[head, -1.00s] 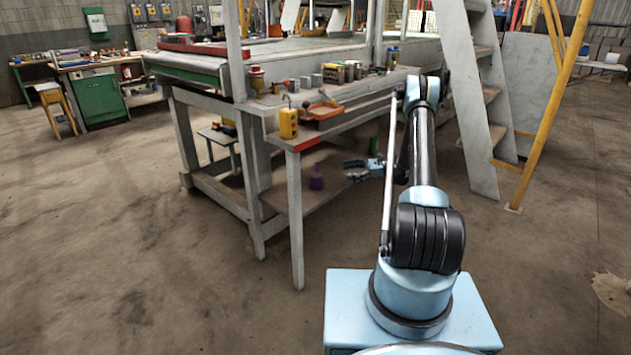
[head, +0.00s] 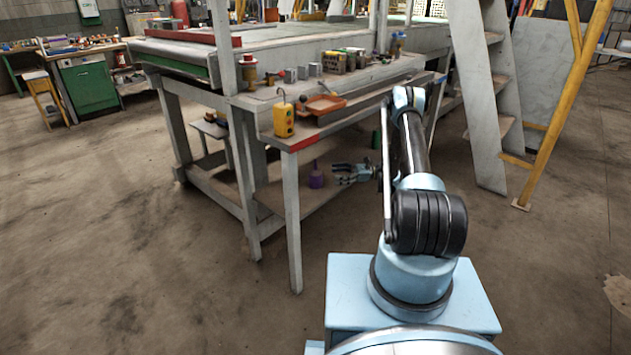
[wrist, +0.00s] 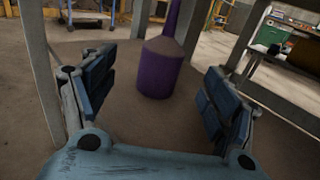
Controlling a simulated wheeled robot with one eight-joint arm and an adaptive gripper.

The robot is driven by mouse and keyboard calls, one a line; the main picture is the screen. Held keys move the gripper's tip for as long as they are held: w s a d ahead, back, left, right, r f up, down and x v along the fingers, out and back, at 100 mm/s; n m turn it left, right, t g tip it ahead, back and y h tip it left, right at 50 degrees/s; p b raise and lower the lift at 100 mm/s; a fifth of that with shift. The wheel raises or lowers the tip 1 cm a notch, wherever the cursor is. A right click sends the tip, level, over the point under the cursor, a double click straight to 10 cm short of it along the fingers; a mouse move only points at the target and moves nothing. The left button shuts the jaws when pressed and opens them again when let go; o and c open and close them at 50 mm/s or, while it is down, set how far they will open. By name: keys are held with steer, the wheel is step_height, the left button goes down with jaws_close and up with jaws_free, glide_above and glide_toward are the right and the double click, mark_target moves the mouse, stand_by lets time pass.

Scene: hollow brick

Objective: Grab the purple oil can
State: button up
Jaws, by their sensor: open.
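The purple oil can (head: 316,179) stands upright on the lower shelf of the workbench, with a narrow spout rising from its body. My gripper (head: 338,174) is on the shelf level just to the right of the can in the head view, pointing at it. In the wrist view the purple oil can (wrist: 161,68) stands ahead, between and beyond the open fingers of my gripper (wrist: 152,90). The fingers look apart from the can, and nothing is held. The top of the spout is cut off in the wrist view.
The lower shelf (head: 280,198) is bare around the can. A front table leg (head: 293,225) stands left of it. A dark green object (head: 376,140) stands behind my arm.

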mark_target(315, 174)
steer(key=a, duration=0.5)
steer(key=shift+s, duration=0.3)
steer(key=shift+a+f, duration=0.15)
steer(key=shift+a, duration=1.2)
steer(key=shift+a+f, duration=0.1)
steer(key=shift+a, duration=1.2)
steer(key=c, duration=1.3)
